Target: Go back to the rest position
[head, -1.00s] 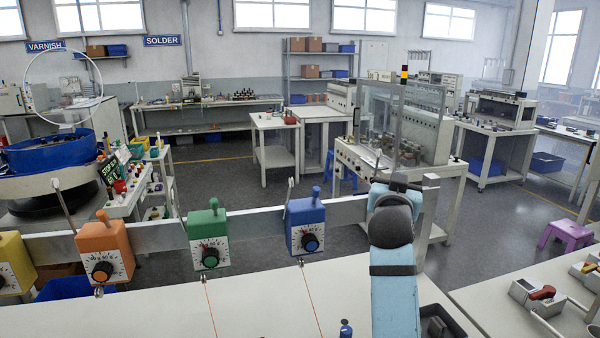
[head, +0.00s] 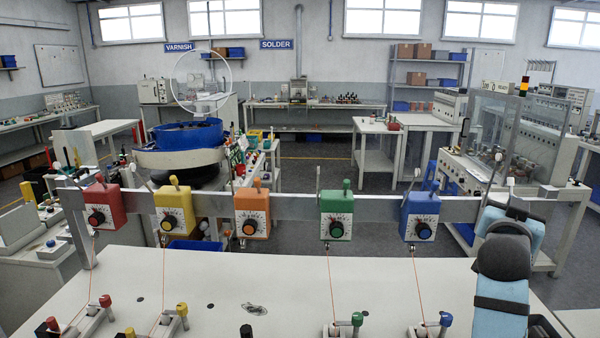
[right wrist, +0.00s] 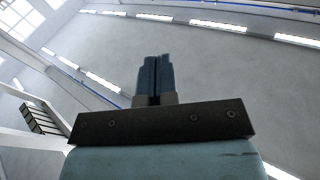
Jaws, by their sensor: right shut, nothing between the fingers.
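My right gripper (right wrist: 155,80) shows in the right wrist view with its two dark fingers together and nothing between them. It points up toward the ceiling and the lamp strips. In the head view my right arm rises at the right edge of the bench, in front of the rail's right end; its fingertips cannot be made out there. My left gripper is in neither view.
A white bench (head: 215,285) spans the front. A metal rail (head: 290,207) above it carries red (head: 103,205), yellow (head: 174,210), orange (head: 252,213), green (head: 336,215) and blue (head: 418,215) dial boxes with thin wires. Small coloured-knob fixtures stand along the front.

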